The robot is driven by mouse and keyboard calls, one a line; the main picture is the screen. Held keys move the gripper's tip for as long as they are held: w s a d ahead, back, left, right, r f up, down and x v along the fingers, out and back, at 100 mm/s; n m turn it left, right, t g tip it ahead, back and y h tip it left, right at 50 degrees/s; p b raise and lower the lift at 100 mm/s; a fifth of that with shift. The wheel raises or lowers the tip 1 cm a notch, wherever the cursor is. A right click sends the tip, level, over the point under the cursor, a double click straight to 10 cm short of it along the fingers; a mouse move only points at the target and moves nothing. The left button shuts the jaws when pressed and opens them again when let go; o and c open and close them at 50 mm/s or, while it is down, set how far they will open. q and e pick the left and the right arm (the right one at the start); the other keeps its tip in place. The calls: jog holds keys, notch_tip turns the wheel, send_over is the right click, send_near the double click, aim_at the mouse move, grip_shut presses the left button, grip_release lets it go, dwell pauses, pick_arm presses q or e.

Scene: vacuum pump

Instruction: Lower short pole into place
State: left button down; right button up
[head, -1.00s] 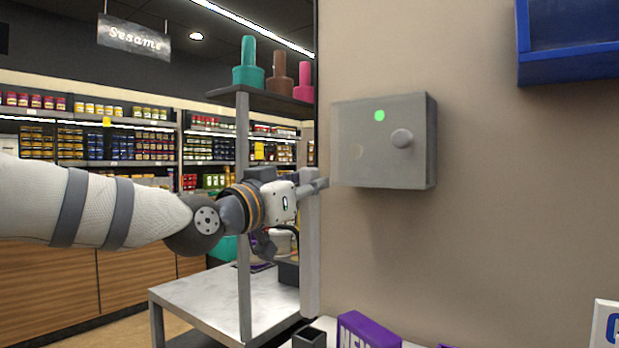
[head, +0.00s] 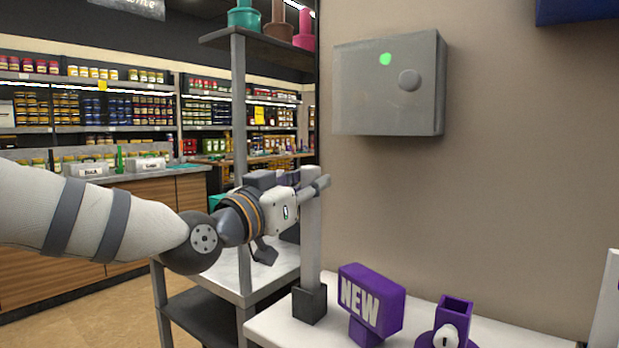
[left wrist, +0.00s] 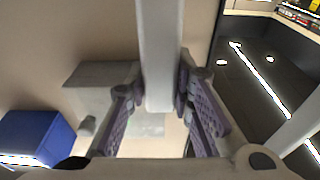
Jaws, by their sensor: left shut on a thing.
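The short pole (head: 311,235) is a light grey square bar, upright in the head view. My left gripper (head: 312,187) is shut on it near its upper end. The black square socket (head: 309,304) stands on the white counter. The pole's lower end meets the top of this socket; I cannot tell how deep it sits inside. In the left wrist view the pole (left wrist: 160,55) runs between the purple-padded fingers of my left gripper (left wrist: 160,85). My right gripper is out of view.
A purple NEW sign (head: 370,298) and a purple square holder (head: 455,318) stand right of the socket on the white counter (head: 275,327). A grey wall box (head: 388,85) with a green light is above. A shelf rack (head: 240,150) stands close behind my gripper.

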aim_at(309, 166)
pick_arm(q)
jog(key=shift+s+a+f, duration=0.1)
jog(key=shift+f, duration=0.25)
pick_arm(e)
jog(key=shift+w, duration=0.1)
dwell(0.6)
pick_arm(q)
jog(key=c, duration=1.3)
grip_release()
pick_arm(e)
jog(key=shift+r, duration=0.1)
pick_arm(q)
jog(key=shift+s+r+p, duration=0.1)
jog(key=shift+r+p, duration=0.85)
jog(key=shift+r, duration=2)
jog(key=shift+r+p, duration=0.45)
jog(key=shift+r, duration=2.1)
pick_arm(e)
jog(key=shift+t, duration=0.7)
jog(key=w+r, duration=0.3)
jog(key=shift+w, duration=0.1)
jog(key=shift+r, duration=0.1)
